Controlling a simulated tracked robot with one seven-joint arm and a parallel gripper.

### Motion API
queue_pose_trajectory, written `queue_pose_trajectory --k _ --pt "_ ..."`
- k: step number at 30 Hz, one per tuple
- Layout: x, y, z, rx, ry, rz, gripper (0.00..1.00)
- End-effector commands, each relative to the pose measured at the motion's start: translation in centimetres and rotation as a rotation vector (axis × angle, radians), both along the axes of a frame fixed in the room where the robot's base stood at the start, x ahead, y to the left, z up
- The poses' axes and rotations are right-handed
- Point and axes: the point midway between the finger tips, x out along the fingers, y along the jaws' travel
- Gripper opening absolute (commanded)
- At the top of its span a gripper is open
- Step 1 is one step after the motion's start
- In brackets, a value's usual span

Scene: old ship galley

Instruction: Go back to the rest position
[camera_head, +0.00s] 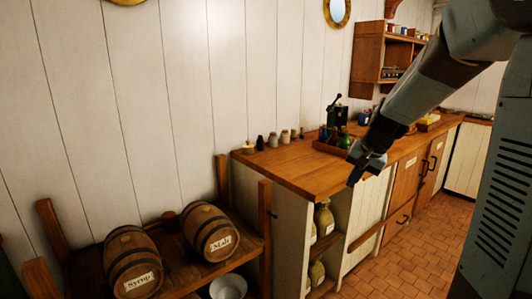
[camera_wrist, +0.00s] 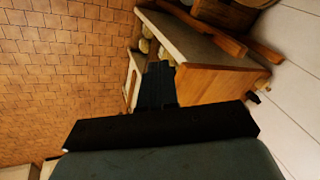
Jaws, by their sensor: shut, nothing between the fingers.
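My gripper (camera_head: 366,165) shows in the head view at the end of my arm, which reaches in from the upper right. It is shut and empty, pointing down and to the left. It appears in front of the wooden counter's (camera_head: 300,172) front edge. In the wrist view, my gripper's dark fingers (camera_wrist: 158,82) are together, with the counter end and the tiled floor beyond them.
Two barrels, marked Syrup (camera_head: 132,262) and Malt (camera_head: 210,232), lie on a wooden rack (camera_head: 265,225) at left. Small jars (camera_head: 284,137) and a bottle crate (camera_head: 330,147) stand on the counter. A wall shelf (camera_head: 372,52) hangs behind. The tiled floor (camera_head: 420,235) is clear.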

Motion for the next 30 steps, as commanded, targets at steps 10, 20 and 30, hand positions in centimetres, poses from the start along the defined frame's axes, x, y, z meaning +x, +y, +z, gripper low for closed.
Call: queue_pose_trajectory --k 10,20,30 --pt "-9.0 1.9 5.2 -0.145 -0.077 0.136 0.0" --pt "-17.6 2.3 7.6 -0.269 -0.149 0.239 0.0" --pt "-24.7 1.7 7.9 -0.372 -0.214 0.318 0.0"
